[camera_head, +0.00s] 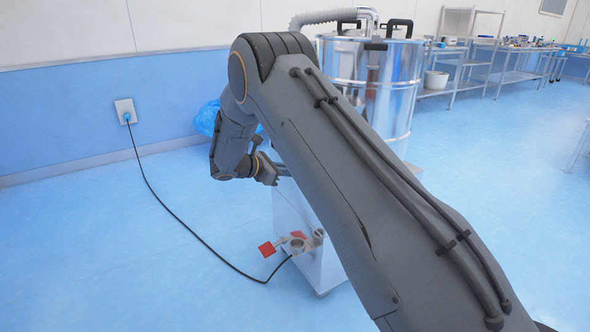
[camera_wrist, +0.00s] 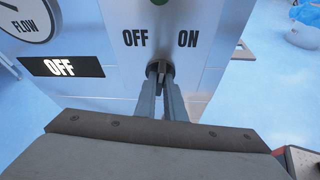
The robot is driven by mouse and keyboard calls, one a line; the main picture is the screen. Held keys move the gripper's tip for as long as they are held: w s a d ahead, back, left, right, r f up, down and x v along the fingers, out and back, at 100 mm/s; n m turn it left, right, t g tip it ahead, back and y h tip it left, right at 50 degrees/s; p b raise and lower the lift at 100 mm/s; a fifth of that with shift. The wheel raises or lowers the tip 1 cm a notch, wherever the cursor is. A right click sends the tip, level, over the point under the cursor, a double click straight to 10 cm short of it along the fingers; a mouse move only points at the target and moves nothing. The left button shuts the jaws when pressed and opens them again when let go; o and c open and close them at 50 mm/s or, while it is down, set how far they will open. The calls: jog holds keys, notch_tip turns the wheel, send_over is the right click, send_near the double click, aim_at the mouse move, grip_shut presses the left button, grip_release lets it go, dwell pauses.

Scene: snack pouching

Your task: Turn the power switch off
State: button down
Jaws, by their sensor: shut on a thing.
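The power switch (camera_wrist: 160,66) is a small dark knob on a metal panel (camera_wrist: 190,62), below the printed words OFF on its left and ON on its right. My gripper (camera_wrist: 160,80) is shut on the switch, with its two grey fingers around the knob. The fingers partly cover the knob, so I cannot tell its exact angle. A black display (camera_wrist: 30,67) left of the switch reads OFF in white. In the head view my gripper (camera_head: 281,172) reaches behind my forearm at the machine's metal box (camera_head: 288,208); the switch is hidden there.
A FLOW gauge (camera_wrist: 22,18) is at upper left in the wrist view. A shiny metal drum (camera_head: 400,85) stands behind my arm. A black cable (camera_head: 170,210) runs from the wall outlet (camera_head: 125,110) across the floor. Red-handled valves (camera_head: 267,249) stick out low on the box.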

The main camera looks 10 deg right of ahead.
jog(key=shift+w+a+f+n+g+h+b, duration=0.15)
jog(key=shift+n+g+h+b, duration=0.2)
jog(key=shift+n+g+b, duration=0.65)
jog(key=shift+w+d+n+g+h+b, duration=0.15)
jog(key=shift+n+g+h+b, duration=0.35)
jog(key=shift+n, duration=0.9)
jog(key=shift+w+a+f+n+g+h+b, duration=0.15)
jog(key=shift+w+n+g+h+b, duration=0.1)
jog(key=shift+n+g+b, duration=0.75)
jog(key=shift+r+n, duration=0.1)
jog(key=shift+n, duration=0.3)
jog(key=c, duration=1.8)
grip_release()
jog(key=shift+c, duration=0.2)
jog(key=v, duration=0.7)
jog(key=shift+s+a, duration=0.15)
jog(key=shift+a, duration=0.25)
